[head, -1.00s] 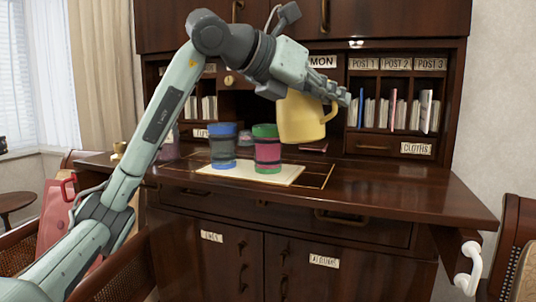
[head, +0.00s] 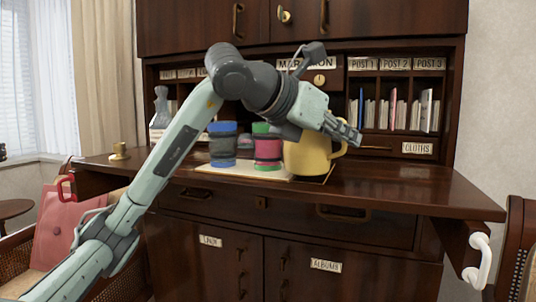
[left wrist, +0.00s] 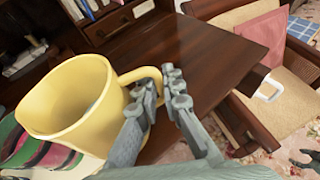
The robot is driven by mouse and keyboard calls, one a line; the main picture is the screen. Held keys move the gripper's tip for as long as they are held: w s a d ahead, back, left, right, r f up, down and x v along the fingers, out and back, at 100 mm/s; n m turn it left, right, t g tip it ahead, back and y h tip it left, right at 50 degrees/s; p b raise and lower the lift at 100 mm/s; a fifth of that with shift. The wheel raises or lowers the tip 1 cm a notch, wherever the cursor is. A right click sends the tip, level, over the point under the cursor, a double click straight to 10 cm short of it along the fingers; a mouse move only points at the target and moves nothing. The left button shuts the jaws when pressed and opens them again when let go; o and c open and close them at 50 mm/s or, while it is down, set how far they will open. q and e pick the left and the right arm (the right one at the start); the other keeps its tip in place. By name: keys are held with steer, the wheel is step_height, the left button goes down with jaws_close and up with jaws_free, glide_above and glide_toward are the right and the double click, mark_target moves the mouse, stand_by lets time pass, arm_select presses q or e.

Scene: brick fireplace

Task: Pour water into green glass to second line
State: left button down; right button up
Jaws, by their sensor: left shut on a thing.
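The green glass (head: 266,128) stands upright on a pale board, with a green rim, dark bands and a pinkish middle. A blue-rimmed glass (head: 222,129) stands to its left. A yellow jug (head: 306,158) is just right of the green glass, upright, low at the board's right end; I cannot tell if it touches the board. My left gripper (head: 345,130) is shut on its handle, which also shows in the left wrist view (left wrist: 140,75). Part of the green glass (left wrist: 62,158) shows beside the jug there. The water level is not visible. A dark shape (left wrist: 305,158) may be my right gripper.
The pale board (head: 225,170) lies on the brown desk top (head: 420,190), whose right side is clear. Shelves with books (head: 395,112) stand behind. A brass cup (head: 118,150) sits at left. Chairs flank the desk, with a white handle (head: 480,262) at right.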

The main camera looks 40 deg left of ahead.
arm_select(q)
steer(key=shift+r, duration=0.15)
steer(key=shift+r+p, duration=1.1)
steer(key=shift+r, duration=0.4)
steer(key=shift+a, duration=0.1)
